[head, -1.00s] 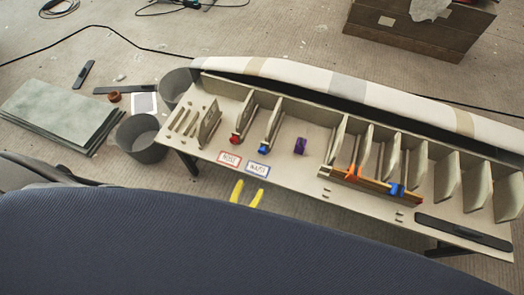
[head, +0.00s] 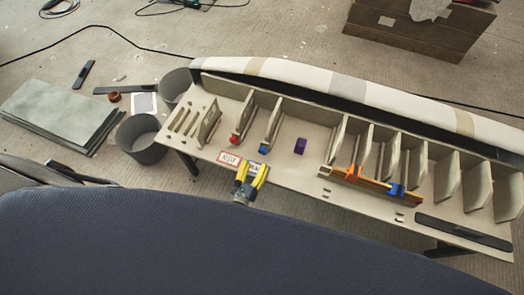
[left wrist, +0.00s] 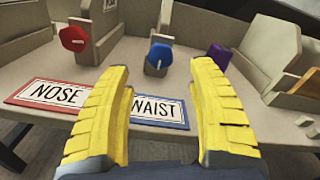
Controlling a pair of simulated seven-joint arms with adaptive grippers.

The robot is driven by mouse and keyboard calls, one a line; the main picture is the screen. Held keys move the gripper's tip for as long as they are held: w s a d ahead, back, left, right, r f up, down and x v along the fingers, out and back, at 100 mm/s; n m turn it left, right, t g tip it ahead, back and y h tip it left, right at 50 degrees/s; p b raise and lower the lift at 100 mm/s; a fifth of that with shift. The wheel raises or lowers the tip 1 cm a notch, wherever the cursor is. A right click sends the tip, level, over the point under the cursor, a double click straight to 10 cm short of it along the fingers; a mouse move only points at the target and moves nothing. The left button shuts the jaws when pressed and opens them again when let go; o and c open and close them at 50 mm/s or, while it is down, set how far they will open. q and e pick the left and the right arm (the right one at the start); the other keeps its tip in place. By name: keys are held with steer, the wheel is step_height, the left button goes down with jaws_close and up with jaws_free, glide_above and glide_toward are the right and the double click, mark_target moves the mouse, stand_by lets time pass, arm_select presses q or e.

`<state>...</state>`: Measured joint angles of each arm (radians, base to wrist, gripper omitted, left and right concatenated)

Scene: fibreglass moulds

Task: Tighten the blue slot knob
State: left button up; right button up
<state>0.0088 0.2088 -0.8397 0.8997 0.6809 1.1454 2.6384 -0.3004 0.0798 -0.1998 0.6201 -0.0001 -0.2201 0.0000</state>
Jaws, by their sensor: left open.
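The blue slot knob (head: 264,149) sits at the front end of a slot in the beige mould stand (head: 290,182), just behind the WAIST label. In the left wrist view the blue knob (left wrist: 159,56) is a faceted blue knob with a pale mark on its face. My left gripper (head: 254,169) has yellow fingers, is open and empty, and is over the WAIST label, in front of the blue knob and apart from it. In the left wrist view the fingers (left wrist: 163,88) frame the knob beyond their tips. The WAIST label (left wrist: 160,112) is partly hidden by a finger. My right gripper is not in view.
A red knob (head: 234,140) is left of the blue one, behind the NOSE label (head: 229,159). A purple piece (head: 300,146) stands to the right. Upright divider plates and an orange-and-blue clamp (head: 374,183) fill the right side. Grey bins (head: 141,139) stand left.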

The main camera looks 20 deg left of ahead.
mark_target(261, 152)
arm_select(q)
steer(key=w, duration=0.8)
steer(key=shift+w+d, duration=0.1)
steer(key=shift+d, duration=0.2)
steer(key=shift+c, duration=0.2)
steer(key=c, duration=1.2)
